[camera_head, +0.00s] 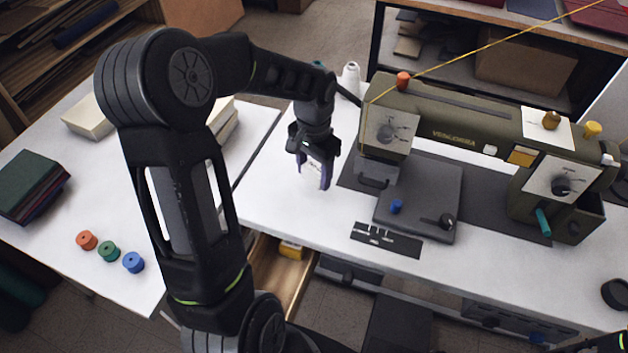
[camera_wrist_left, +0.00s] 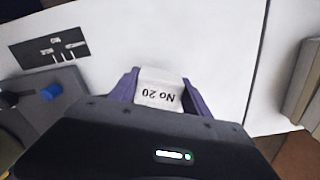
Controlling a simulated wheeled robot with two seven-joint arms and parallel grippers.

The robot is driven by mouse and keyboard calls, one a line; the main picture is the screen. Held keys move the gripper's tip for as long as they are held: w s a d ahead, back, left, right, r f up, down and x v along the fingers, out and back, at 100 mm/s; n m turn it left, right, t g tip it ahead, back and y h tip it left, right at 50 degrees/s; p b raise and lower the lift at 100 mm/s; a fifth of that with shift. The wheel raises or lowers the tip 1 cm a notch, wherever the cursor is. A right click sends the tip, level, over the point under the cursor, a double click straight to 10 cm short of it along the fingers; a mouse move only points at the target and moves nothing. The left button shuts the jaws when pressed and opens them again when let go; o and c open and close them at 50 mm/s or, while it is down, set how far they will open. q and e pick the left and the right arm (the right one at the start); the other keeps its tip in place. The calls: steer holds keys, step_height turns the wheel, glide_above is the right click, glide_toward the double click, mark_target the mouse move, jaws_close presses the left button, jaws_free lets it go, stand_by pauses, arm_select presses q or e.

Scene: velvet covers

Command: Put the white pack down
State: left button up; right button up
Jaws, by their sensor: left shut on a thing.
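The white pack (camera_head: 311,170) is between the purple fingers of my left gripper (camera_head: 315,176). My left gripper is shut on it and points down over the white table, left of the sewing machine. In the left wrist view the pack (camera_wrist_left: 159,90) shows its end with the print "No 20", upside down, between the two fingers (camera_wrist_left: 160,86). I cannot tell whether the pack touches the table top. My right gripper is not in view; only a dark piece of an arm shows at the lower right corner.
Red, green and blue spools (camera_head: 109,251) and dark folded velvet (camera_head: 30,185) lie on the left table. An open drawer (camera_head: 268,272) is below. White table around the gripper is clear.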

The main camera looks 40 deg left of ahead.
mark_target(314, 182)
arm_select(q)
steer(key=shift+f, duration=1.85)
steer(key=shift+f, duration=0.2)
steer(key=o, duration=1.4)
steer(key=shift+c, duration=0.2)
steer(key=shift+r, duration=0.15)
step_height(314, 182, up, 12)
steer(key=shift+r, duration=0.1)
